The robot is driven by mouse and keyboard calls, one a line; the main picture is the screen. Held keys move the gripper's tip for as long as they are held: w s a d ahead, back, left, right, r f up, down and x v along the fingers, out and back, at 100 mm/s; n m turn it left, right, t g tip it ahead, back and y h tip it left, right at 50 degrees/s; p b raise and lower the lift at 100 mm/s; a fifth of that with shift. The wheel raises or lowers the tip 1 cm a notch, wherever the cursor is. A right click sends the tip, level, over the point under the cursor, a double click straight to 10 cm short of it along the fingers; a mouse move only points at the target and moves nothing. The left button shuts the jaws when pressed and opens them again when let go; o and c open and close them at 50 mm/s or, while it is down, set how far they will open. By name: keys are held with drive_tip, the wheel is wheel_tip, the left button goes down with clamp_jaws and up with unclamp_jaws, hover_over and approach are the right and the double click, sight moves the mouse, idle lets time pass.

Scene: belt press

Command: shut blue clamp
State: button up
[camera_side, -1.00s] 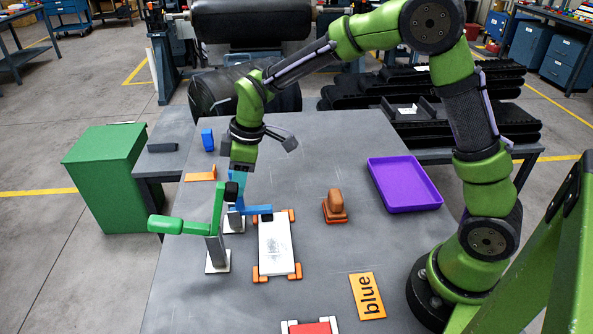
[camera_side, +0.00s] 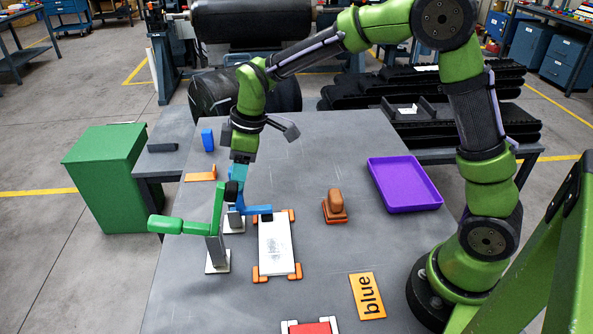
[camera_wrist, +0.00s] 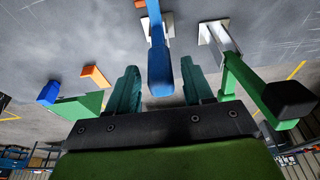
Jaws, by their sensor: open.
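The blue clamp (camera_side: 235,212) stands on a light base plate at the left edge of the white plate. Its blue bar reaches right to the white plate's upper left corner, and its handle points up toward my gripper (camera_side: 241,180). In the wrist view the blue handle (camera_wrist: 160,72) lies between the two teal fingers of my gripper (camera_wrist: 159,80). The fingers are apart, with gaps seen on both sides of the handle. The white plate (camera_side: 277,246) lies between orange corner pieces. An orange card reading "blue" (camera_side: 367,296) lies at the front right.
A green clamp (camera_side: 215,240) stands close in front of the blue one, its handle (camera_side: 167,225) pointing left; it also shows in the wrist view (camera_wrist: 245,80). A brown stamp-like block (camera_side: 335,206) and purple tray (camera_side: 403,184) are right. A blue block (camera_side: 207,140) stands behind.

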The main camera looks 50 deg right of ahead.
drive_tip(key=v, duration=0.5)
idle(0.4)
drive_tip(key=s+d+r+m+t, duration=0.2)
drive_tip(key=s+m, duration=0.4)
drive_tip(key=s, duration=0.4)
drive_tip(key=s+d+r+m+t, duration=0.3)
drive_tip(key=s+m, duration=0.4)
drive_tip(key=s, duration=0.4)
drive_tip(key=shift+d+r, duration=0.6)
drive_tip(key=shift+d, duration=0.05)
